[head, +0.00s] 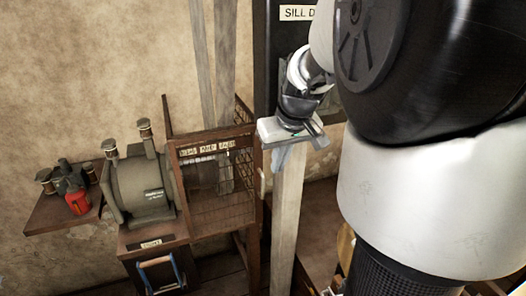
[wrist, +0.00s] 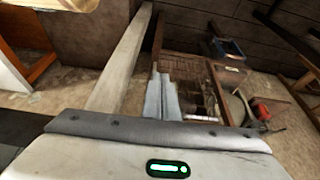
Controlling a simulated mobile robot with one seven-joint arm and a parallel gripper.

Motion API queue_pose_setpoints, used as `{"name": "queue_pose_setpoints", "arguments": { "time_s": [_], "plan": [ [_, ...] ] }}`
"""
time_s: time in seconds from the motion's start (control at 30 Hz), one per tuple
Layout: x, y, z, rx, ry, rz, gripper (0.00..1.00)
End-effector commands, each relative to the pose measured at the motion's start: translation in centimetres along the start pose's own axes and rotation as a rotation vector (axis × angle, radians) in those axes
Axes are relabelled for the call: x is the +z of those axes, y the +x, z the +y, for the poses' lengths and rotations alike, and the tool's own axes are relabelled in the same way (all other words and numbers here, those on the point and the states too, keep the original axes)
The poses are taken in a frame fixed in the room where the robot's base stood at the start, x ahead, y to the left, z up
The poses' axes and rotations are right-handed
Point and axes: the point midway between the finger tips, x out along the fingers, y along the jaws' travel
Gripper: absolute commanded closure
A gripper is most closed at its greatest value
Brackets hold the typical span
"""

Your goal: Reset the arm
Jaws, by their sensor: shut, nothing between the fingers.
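My gripper (head: 281,160) hangs in front of a pale upright post (head: 286,210), right of the middle in the head view. In the wrist view its two grey fingers (wrist: 162,98) are side by side, shut and empty. It touches nothing that I can make out. My white and black arm fills the right side of the head view and hides what is behind it.
A grey round-bodied machine (head: 142,186) stands left beside a wooden mesh cage (head: 222,185). A wall shelf (head: 60,214) at far left holds a red item (head: 78,202) and several jars. Bare wall fills the upper left.

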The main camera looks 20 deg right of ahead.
Motion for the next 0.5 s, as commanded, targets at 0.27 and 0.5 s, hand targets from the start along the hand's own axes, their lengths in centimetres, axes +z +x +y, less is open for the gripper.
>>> {"name": "queue_pose_setpoints", "arguments": {
  "time_s": [0.27, 0.5],
  "plan": [
    [0.0, -1.8, -0.1, -0.001, 0.0, 0.001, 1.0],
    [4.3, -4.5, -6.3, -0.073, 0.02, 0.001, 1.0]
  ]
}}
